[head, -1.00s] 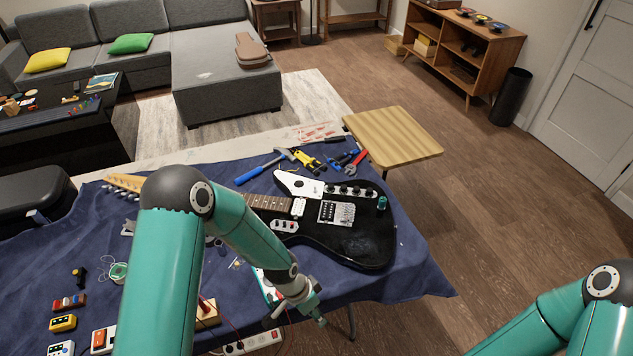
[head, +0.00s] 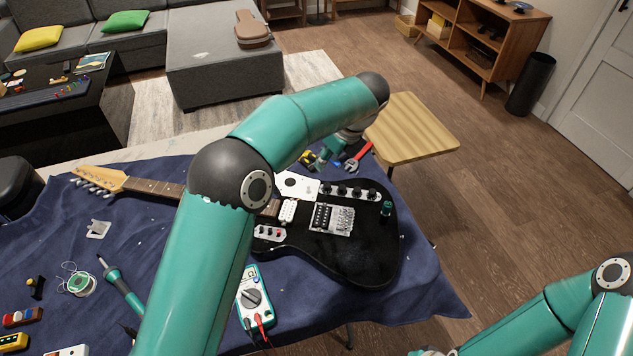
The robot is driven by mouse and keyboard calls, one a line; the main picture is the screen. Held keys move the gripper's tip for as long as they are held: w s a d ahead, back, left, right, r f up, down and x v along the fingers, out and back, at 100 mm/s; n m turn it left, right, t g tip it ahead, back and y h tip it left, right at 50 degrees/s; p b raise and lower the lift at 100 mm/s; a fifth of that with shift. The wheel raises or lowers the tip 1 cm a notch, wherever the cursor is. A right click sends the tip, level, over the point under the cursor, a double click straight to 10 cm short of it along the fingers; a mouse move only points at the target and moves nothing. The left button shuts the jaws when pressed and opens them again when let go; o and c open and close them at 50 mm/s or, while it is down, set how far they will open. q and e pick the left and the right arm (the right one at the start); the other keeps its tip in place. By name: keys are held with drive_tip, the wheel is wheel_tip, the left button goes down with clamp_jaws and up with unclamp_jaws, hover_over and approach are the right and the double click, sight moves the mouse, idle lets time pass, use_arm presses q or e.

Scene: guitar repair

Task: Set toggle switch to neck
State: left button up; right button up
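The black electric guitar (head: 355,255) lies on the blue cloth, its neck (head: 155,187) pointing left. A white plate (head: 292,185) sits on its upper body beside a strip of several dark knobs (head: 342,191). Only a grey sliver of my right gripper's end (head: 430,352) shows at the bottom edge.
A red wrench (head: 358,157) and other tools lie behind the guitar. A small green cylinder (head: 386,209) is on the guitar's right end. A multimeter (head: 252,297) and a soldering iron (head: 122,288) lie in front. A wooden stool (head: 412,130) stands behind right.

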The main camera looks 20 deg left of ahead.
sight(309, 187)
use_arm(q)
drive_tip(key=p+x, duration=0.1)
drive_tip(key=x, duration=1.5)
drive_tip(key=shift+a+f+p, duration=0.1)
drive_tip(key=shift+a+p, duration=0.1)
drive_tip(key=shift+p, duration=0.15)
clamp_jaws()
